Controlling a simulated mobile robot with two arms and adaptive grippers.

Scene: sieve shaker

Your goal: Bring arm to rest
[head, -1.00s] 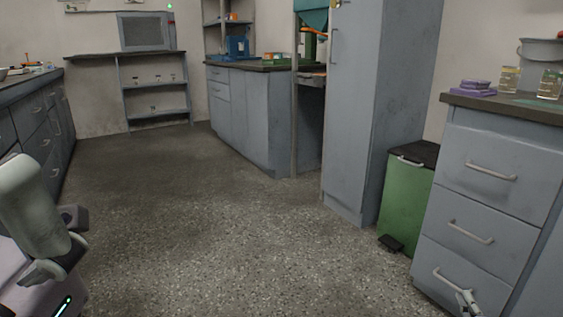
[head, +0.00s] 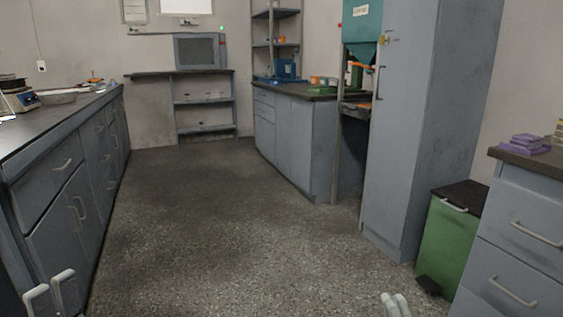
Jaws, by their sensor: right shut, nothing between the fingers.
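My right gripper (head: 396,304) shows at the bottom edge of the head view, right of the middle. Its two pale fingertips lie close together, shut with nothing between them. It appears over the speckled floor (head: 240,225), in front of and to the left of the green bin. The rest of my right arm is below the picture.
A counter with drawers (head: 60,170) runs along the left. A green pedal bin (head: 447,240) stands between a tall grey cabinet (head: 425,120) and a drawer unit (head: 520,235) at right. A low shelf (head: 205,115) stands at the back. The middle floor is clear.

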